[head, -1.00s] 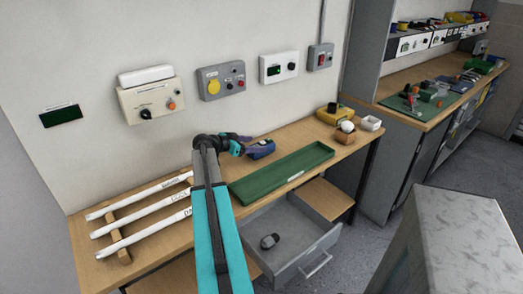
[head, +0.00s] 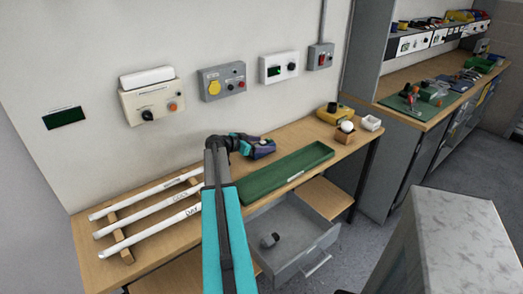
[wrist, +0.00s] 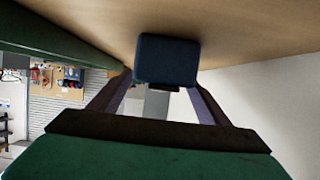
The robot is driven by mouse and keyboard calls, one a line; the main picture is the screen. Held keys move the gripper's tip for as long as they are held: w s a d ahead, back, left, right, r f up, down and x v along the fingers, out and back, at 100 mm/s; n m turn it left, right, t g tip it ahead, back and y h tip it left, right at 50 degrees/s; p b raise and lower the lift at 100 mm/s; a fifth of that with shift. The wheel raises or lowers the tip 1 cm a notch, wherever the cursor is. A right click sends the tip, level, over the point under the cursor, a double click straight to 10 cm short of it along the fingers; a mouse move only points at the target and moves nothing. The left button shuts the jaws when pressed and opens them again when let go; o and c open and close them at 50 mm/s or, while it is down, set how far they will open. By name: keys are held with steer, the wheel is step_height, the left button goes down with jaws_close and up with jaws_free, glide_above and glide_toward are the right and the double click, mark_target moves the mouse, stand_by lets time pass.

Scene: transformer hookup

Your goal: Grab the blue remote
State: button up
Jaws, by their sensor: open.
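The blue remote (head: 264,149) lies on the wooden bench, left of the far end of the green tray. In the wrist view it is a dark blue block (wrist: 167,58) at the ends of my fingers, against the wooden bench top. My gripper (head: 247,147) is low over the bench, close against the remote's left side in the head view. In the wrist view my gripper (wrist: 158,84) is open, with one finger on each side of the block's near end. I cannot tell whether the fingers touch it. Part of the remote is hidden by my gripper.
A long green tray (head: 262,186) is to the right of my arm. Three white tubes (head: 150,212) rest on wooden supports at left. An open grey drawer (head: 296,237) holds a dark object (head: 270,240). A yellow device (head: 335,113) stands farther right. Wall boxes hang behind.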

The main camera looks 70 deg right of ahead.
steer(key=shift+c, duration=0.2)
steer(key=c, duration=1.2)
steer(key=shift+r, duration=0.15)
steer(key=shift+r+b, duration=0.5)
steer(key=shift+r, duration=0.6)
steer(key=s+a+b, duration=0.1)
steer(key=s+a, duration=0.2)
steer(key=s, duration=0.1)
steer(key=s+a+r+b, duration=0.1)
steer(key=s+a, duration=0.1)
steer(key=s, duration=0.3)
steer(key=s+a+r+b, duration=0.1)
steer(key=s+a, duration=0.2)
steer(key=s, duration=0.1)
steer(key=shift+s+a+r+b, duration=0.25)
steer(key=shift+a+b, duration=0.05)
steer(key=shift+a, duration=0.05)
